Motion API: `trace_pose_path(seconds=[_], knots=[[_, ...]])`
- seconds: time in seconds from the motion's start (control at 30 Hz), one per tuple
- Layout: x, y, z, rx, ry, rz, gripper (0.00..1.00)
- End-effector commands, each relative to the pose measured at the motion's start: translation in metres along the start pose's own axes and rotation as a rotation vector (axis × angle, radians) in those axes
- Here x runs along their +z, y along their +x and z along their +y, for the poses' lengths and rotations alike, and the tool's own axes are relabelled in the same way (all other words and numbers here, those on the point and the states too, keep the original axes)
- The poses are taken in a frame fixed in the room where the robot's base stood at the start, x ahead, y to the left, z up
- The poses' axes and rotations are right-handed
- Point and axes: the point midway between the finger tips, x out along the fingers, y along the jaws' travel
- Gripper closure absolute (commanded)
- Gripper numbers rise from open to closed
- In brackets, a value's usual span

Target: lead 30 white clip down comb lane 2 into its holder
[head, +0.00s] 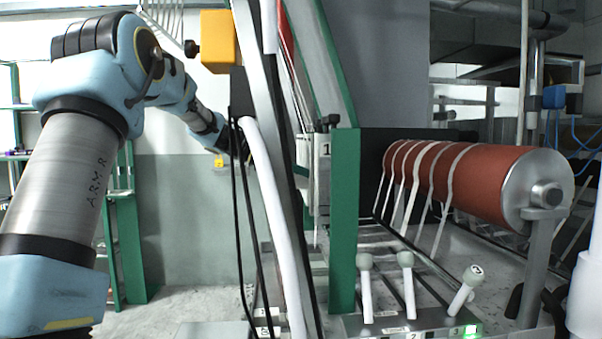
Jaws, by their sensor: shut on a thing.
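My arm reaches from the lower left up over and down towards the middle. Its wrist ends behind the dark upright and the thick white tube, so my gripper and its fingers are hidden. The white clip, comb lane 2 and the holder cannot be made out in the head view. Several pale webbing bands (450,172) run over a red roller (480,185) at the right and down from it.
A green post (343,220) stands in the middle. A yellow box (218,40) hangs near my arm. Open floor (185,300) lies left.

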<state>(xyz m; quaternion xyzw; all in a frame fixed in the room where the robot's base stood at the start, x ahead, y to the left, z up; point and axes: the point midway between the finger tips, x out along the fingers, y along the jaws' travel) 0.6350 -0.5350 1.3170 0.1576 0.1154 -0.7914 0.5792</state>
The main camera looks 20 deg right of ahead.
Motion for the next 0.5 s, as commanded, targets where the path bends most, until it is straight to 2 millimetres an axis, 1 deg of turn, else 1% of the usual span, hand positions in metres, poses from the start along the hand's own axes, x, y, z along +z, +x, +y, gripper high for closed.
trace_pose_path(seconds=[0.03,0.5], knots=[[-0.008,0.004,0.0,0.0,0.0,0.0,1.0],[-0.046,0.019,0.0,0.0,0.0,0.0,1.0]])
